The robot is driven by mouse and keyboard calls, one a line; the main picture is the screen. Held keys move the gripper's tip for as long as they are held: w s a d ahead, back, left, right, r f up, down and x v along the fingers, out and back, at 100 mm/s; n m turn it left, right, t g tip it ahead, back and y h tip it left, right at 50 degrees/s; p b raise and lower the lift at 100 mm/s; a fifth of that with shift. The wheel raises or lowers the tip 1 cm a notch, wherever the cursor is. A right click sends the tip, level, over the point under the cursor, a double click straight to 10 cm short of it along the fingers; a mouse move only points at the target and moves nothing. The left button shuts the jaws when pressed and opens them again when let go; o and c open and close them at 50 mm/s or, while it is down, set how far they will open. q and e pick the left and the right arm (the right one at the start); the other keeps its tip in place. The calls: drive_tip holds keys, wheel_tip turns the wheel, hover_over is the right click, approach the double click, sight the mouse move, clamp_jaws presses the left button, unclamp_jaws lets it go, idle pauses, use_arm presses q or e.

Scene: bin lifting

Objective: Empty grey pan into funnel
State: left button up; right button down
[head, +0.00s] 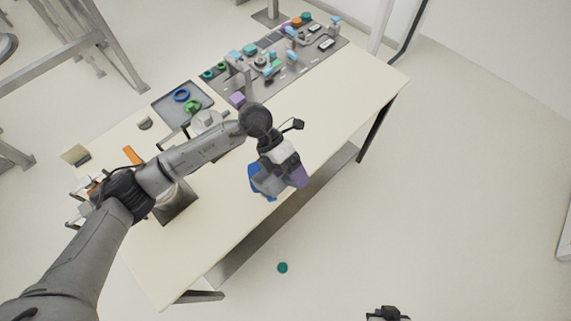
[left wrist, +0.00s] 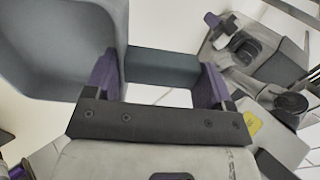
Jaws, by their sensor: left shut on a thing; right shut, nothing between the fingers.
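My left gripper (head: 283,172) is over the near long edge of the table in the head view. In the left wrist view, its purple fingertips (left wrist: 158,80) are shut on a dark grey-blue bar that joins the grey pan (left wrist: 60,45). The pan's smooth hollow fills the upper left of that view; its contents do not show. In the head view the gripper hides most of the held thing. A blue piece (head: 256,181) shows just left of the gripper. I cannot clearly tell the funnel; a pale round thing (head: 206,121) is partly behind my left arm. My right gripper (head: 387,314) barely shows at the bottom edge, shut.
A grey tray (head: 163,101) with blue and green rings stands on the table (head: 345,85). A dark mat (head: 318,62) with several small parts lies toward the back right. A green round piece (head: 282,267) lies on the floor. The table's right part is clear.

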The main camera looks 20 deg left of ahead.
use_arm(q)
drive_tip(key=shift+s+d+f+y, duration=0.25)
drive_tip(key=shift+d+f+y, duration=0.05)
drive_tip(key=shift+d+y, duration=0.1)
drive_tip(key=shift+t, duration=0.3)
drive_tip(key=shift+s+d+f+y, duration=0.1)
drive_tip(key=shift+d+f+y, duration=0.05)
drive_tip(key=shift+f+y, duration=0.15)
drive_tip(key=f+y, duration=0.1)
drive_tip(key=d+f+t+y, duration=0.1)
drive_tip(key=s+f+y, duration=0.1)
drive_tip(key=shift+d+f+t, duration=0.15)
drive_tip(key=shift+d+t, duration=0.25)
drive_tip(key=f+y, duration=0.1)
drive_tip(key=f+t+y+b, duration=0.1)
drive_tip(key=f, duration=0.1)
drive_tip(key=f+t+y+b, duration=0.1)
drive_tip(key=f, duration=0.1)
drive_tip(key=shift+s+d, duration=0.25)
drive_tip(key=shift+d, duration=0.15)
